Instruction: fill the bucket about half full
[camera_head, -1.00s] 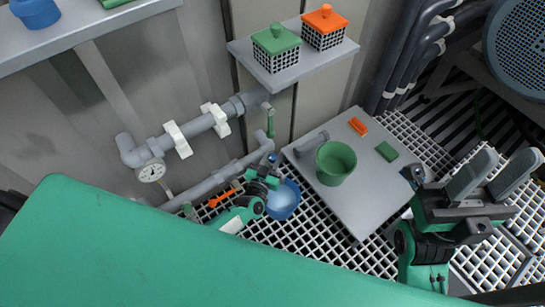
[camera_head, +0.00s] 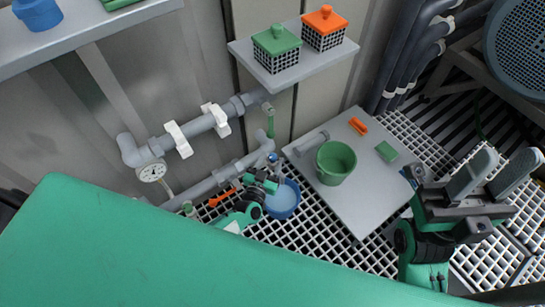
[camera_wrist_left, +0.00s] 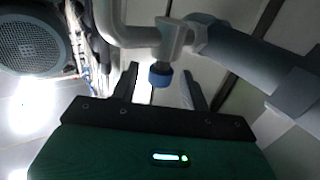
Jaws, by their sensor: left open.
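A blue bucket (camera_head: 296,205) stands on the floor grating below the pipework, with pale, flat-looking contents inside. My left gripper (camera_head: 268,178) is low beside the bucket, partly hidden by its own wrist. In the left wrist view its two fingers (camera_wrist_left: 160,88) are apart, with a blue valve knob (camera_wrist_left: 160,75) on a grey pipe ahead, between them in the picture; contact cannot be told. The small blue knob also shows in the head view (camera_head: 272,158). My right gripper (camera_head: 492,172) is open and empty at the right.
A green bucket (camera_head: 336,163) stands on a grey plate (camera_head: 352,205) with an orange piece (camera_head: 357,126) and a green block (camera_head: 386,151). A pressure gauge (camera_head: 151,172) sits on the pipes at left. A green surface (camera_head: 150,250) fills the foreground.

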